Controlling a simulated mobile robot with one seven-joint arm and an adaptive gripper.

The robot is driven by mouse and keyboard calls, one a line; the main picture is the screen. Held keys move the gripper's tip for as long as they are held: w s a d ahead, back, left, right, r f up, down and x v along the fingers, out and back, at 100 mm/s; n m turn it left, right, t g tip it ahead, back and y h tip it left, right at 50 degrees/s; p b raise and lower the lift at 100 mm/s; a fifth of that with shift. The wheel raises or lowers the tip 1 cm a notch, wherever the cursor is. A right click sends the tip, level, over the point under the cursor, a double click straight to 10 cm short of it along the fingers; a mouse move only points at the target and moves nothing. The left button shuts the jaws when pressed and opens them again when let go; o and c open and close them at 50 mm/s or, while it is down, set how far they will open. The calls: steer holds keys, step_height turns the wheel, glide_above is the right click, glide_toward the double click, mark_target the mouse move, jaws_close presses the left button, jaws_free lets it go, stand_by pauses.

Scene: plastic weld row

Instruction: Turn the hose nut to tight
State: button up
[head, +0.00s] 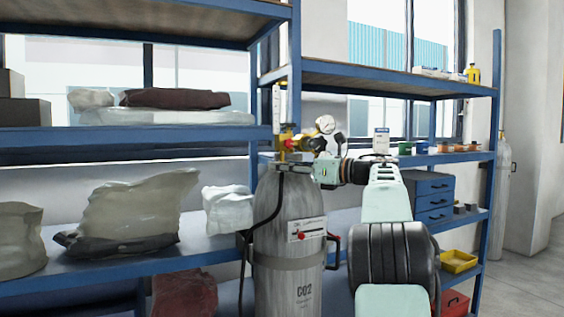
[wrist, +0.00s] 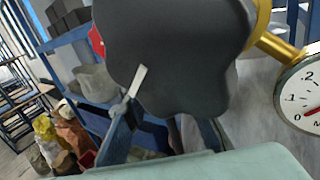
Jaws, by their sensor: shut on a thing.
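My gripper (head: 284,162) reaches in from the right, just below the fittings, and is shut on the nut. The nut is too small to make out in the head view, and the fingertip contact is partly hidden.
Round pressure gauges (head: 326,124) stand just above my gripper; one gauge (wrist: 305,95) shows at the right of the wrist view. Blue shelving (head: 150,138) with wrapped bags stands behind and left. A blue drawer unit (head: 432,195) stands to the right of my arm.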

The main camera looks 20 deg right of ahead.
steer(key=shift+r, duration=0.15)
steer(key=o, duration=1.2)
steer(key=shift+c, duration=0.2)
steer(key=v, duration=1.2)
